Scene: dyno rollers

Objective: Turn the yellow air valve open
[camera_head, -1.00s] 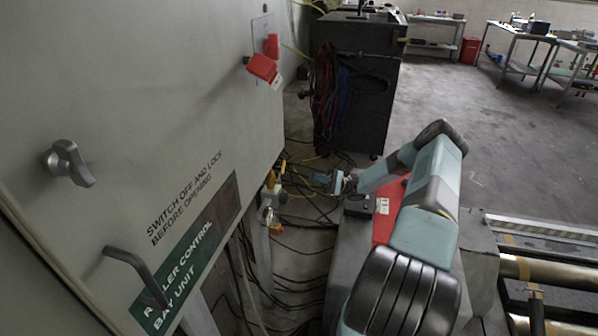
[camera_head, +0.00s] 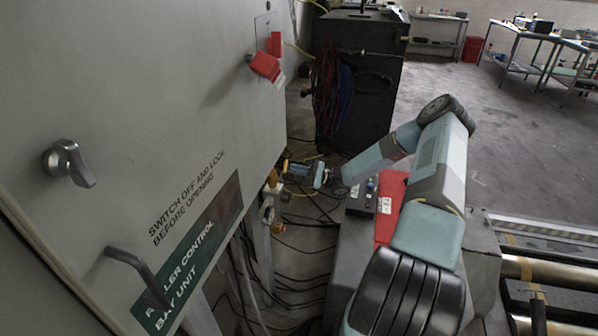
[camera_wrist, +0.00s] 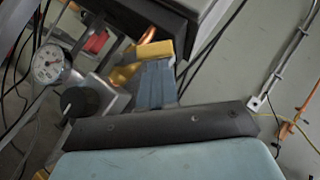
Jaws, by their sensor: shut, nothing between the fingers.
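The yellow valve handle (camera_wrist: 153,49) shows in the wrist view as a short yellow bar right at the tips of my gripper (camera_wrist: 156,66). Brass-coloured fittings (camera_wrist: 122,76) sit just left of it. My gripper's fingers are together, with nothing between them; whether they touch the handle I cannot tell. In the head view, my gripper (camera_head: 292,171) reaches left toward the small yellow part (camera_head: 271,179) below the cabinet's right edge. My gripper partly hides the valve area there.
A round gauge (camera_wrist: 47,64) and a black knob (camera_wrist: 80,102) are left of the fingers. The grey cabinet (camera_head: 130,90) fills the left of the head view. Cables (camera_head: 305,235) lie on the floor below. A dark cart (camera_head: 358,75) stands behind.

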